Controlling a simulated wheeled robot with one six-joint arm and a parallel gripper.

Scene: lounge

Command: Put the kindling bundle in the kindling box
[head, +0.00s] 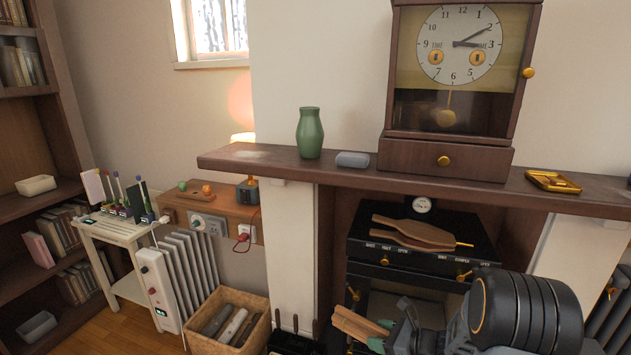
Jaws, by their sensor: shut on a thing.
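The kindling bundle (354,325), pale wooden sticks with a teal band, is held at the lower middle, in front of the stove. My gripper (385,331) is shut on it, at the banded end; the sticks point to the left. A tan open-topped box (261,333) stands on the floor to the left of the bundle, with several grey and brown log-like pieces in it. I cannot tell for sure that this is the kindling box. The bundle is to the right of this box and apart from it.
A black stove (362,249) with wooden bellows (420,232) on top stands behind my arm. A dark mantel shelf (345,174) juts out above, bearing a green vase (309,133) and a clock (455,75). Dark upright pieces (295,325) stand between box and bundle. A white radiator (190,262) is behind the box.

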